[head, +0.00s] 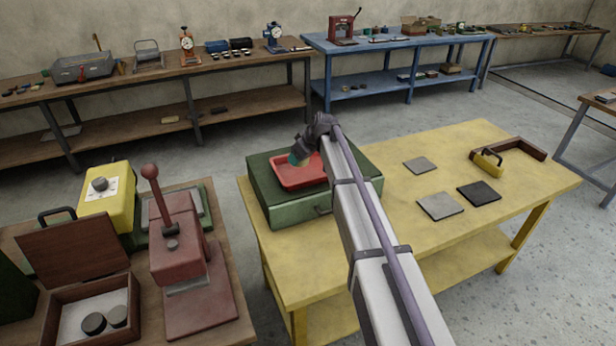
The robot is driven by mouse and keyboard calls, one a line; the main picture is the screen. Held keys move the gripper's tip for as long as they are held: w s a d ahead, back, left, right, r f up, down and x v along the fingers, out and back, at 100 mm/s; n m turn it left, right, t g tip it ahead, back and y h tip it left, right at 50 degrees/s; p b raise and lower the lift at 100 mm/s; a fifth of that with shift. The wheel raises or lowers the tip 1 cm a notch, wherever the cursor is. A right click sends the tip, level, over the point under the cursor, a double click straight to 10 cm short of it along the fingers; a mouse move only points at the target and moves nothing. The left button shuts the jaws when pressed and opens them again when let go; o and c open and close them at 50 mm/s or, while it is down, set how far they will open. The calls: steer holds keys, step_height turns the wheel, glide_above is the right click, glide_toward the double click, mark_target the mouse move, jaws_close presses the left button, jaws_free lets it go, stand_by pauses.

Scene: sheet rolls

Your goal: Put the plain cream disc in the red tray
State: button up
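The red tray (283,182) lies on top of a green metal case (275,208) on the yellow table. My gripper (297,161) is over the tray's back right part, and my arm comes in from the bottom right. A small teal part shows at the gripper's end. The fingertips are too small and dark to tell if they are open or shut, or whether they hold anything. I cannot make out a plain cream disc anywhere in view. My wrist and forearm hide the tray's back right edge and part of the case.
An open wooden box (50,309) with two dark discs (94,323) stands beside a red lever press (185,260) at lower left. Grey and dark square plates (440,206) and a brown frame with a yellow block (487,165) lie on the yellow table (520,185).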

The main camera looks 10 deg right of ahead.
steer(key=w+d+m+t+h, duration=0.1)
steer(key=w+d+m+h, duration=0.25)
steer(key=w+m, duration=0.35)
steer(key=b, duration=1.1)
glide_toward(307, 169)
steer(key=shift+m+h, duration=0.25)
steer(key=shift+m, duration=0.05)
steer(key=x, duration=0.6)
steer(key=shift+w+a+f, duration=0.15)
steer(key=shift+a+f, duration=0.05)
steer(key=shift+f, duration=0.05)
steer(key=shift+r+p, duration=0.35)
steer(key=shift+p, duration=0.05)
steer(key=shift+f, duration=0.15)
steer(key=o, duration=0.9)
steer(key=shift+o, duration=0.2)
